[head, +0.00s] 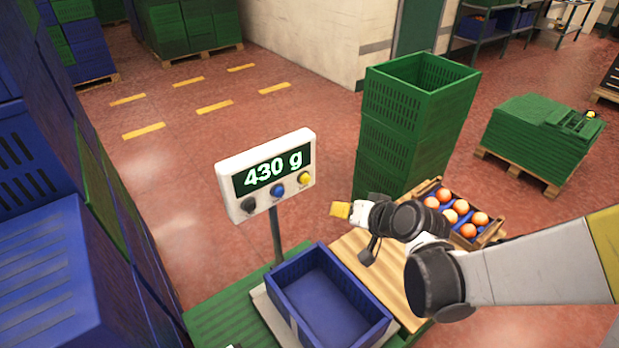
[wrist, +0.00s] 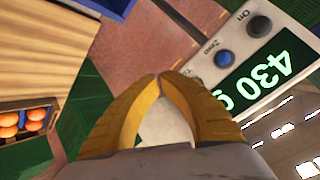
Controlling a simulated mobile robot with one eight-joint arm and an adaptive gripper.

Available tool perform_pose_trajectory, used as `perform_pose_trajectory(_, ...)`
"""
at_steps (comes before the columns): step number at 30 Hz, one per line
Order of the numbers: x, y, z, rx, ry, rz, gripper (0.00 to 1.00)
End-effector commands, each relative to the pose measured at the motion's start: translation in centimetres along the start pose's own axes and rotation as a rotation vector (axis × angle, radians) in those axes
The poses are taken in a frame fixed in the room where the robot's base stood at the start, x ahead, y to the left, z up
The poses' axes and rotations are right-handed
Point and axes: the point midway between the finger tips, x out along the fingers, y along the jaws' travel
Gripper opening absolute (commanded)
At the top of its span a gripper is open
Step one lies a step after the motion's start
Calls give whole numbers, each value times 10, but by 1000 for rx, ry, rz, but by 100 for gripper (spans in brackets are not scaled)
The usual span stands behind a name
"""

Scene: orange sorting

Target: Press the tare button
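The scale's white display head (head: 225,176) reads 430 g and carries a black, a blue and a yellow button in a row. The yellow button (head: 304,178) is at the right end, and I take it as the tare button. The yellow button is hidden there behind my right finger. My gripper (head: 340,210) has its yellow fingertips together and empty, apart from the display, right of and below the yellow button in the head view.
An empty blue crate (head: 375,333) sits on the scale below the display. A box of oranges (head: 497,236) stands right of it on the wooden surface (head: 363,247). Tall stacked green crates (head: 395,140) rise behind my arm.

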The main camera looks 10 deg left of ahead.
Motion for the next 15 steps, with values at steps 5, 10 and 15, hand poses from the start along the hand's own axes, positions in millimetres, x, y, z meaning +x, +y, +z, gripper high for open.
perform_pose_trajectory(5,6,-4,-4,-1,-1,0,0)
perform_pose_trajectory(10,23,-13,-13,-1,0,-1,0)
perform_pose_trajectory(15,43,-24,-23,-1,-1,-1,0)
